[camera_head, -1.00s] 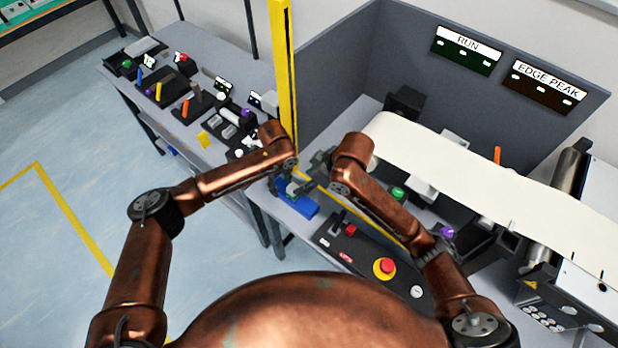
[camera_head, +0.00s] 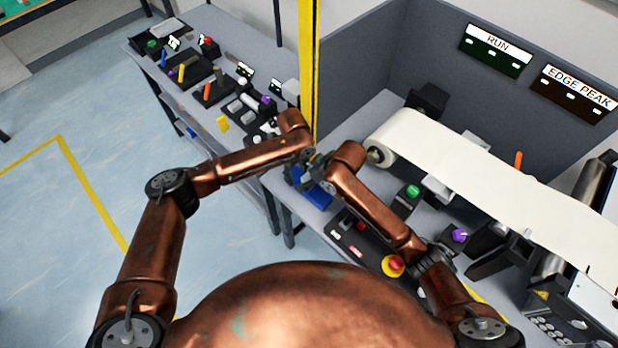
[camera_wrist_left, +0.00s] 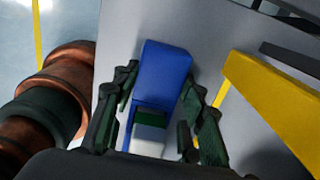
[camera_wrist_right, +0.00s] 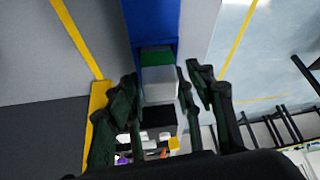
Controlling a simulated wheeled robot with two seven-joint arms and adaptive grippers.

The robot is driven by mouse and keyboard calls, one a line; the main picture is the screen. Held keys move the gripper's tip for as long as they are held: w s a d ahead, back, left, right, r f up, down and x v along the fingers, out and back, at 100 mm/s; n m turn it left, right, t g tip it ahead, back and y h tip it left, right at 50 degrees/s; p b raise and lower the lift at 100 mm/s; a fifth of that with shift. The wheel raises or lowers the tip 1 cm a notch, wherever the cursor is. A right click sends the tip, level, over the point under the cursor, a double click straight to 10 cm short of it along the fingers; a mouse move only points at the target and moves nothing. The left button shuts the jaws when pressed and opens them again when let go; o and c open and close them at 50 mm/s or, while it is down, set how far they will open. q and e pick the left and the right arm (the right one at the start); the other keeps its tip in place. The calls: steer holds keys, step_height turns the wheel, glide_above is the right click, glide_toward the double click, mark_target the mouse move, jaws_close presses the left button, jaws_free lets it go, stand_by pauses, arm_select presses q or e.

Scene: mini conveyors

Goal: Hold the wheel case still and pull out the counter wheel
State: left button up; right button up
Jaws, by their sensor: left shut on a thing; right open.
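The blue wheel case (camera_head: 316,199) stands on the grey table below both hands in the head view. In the left wrist view it is a blue block (camera_wrist_left: 167,66) between the fingers of my left gripper (camera_wrist_left: 158,88), which is shut on it. A green and pale grey part, seemingly the counter wheel (camera_wrist_left: 150,132), shows at its near end. In the right wrist view, the green and pale grey part (camera_wrist_right: 159,82) sits against the blue case (camera_wrist_right: 150,20). My right gripper (camera_wrist_right: 163,80) is open, with fingers on both sides of this part. Finger contact cannot be told.
A yellow post (camera_head: 309,70) rises close behind the hands. A white belt (camera_head: 470,165) and a control box with a red button (camera_head: 393,266) are to the right. Another table with several small parts (camera_head: 215,85) stands at the back left.

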steer(key=shift+c, duration=0.7)
jaws_close()
steer(key=shift+r, duration=3.25)
arm_select(q)
steer(key=o, duration=1.5)
steer(key=shift+c, duration=0.2)
steer(key=shift+r, duration=4)
